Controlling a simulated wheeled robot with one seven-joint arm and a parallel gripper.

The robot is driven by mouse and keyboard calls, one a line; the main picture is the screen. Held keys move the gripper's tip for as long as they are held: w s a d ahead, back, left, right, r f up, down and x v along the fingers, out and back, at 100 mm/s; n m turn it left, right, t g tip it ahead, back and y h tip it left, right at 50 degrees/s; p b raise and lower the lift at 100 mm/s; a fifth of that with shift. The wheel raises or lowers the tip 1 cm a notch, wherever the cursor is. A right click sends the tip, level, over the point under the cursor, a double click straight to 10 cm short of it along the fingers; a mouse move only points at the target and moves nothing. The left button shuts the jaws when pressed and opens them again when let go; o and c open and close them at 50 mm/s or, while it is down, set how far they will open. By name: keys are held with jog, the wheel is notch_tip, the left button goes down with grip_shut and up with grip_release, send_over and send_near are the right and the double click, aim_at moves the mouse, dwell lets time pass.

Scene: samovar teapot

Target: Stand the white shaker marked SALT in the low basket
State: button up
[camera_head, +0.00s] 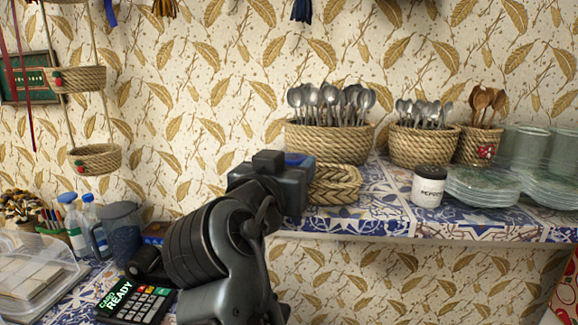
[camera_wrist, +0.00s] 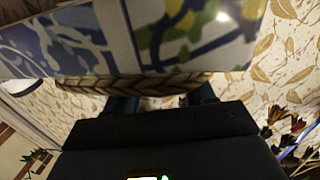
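The low basket (camera_head: 335,186) is a small braided straw basket near the front edge of the tiled shelf. Its braided wall also shows in the wrist view (camera_wrist: 135,83), under the tile edge. My gripper is at the basket's left end in the head view, where my wrist hides its fingers. In the wrist view my gripper (camera_wrist: 163,102) has two dark fingers standing apart, their tips hidden behind the basket wall. A pale patch shows between them; I cannot tell if something is held. No marking reading SALT is visible, and I cannot pick out the white shaker.
A white jar with a dark top (camera_head: 428,189) and stacked glass plates (camera_head: 483,187) stand right of the low basket. Taller baskets of spoons (camera_head: 329,142) stand behind. A pitcher (camera_head: 121,232) and a card terminal (camera_head: 138,301) are at lower left. Some tiled shelf is bare before the jar.

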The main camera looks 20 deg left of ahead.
jog(key=o, duration=0.3)
jog(key=shift+o, duration=0.2)
jog(key=shift+r, duration=0.2)
jog(key=shift+s+f, duration=0.1)
jog(key=shift+s, duration=0.2)
jog(key=s+d+b, duration=0.1)
jog(key=s+b, duration=0.1)
jog(key=s, duration=0.9)
jog(key=shift+s, duration=0.2)
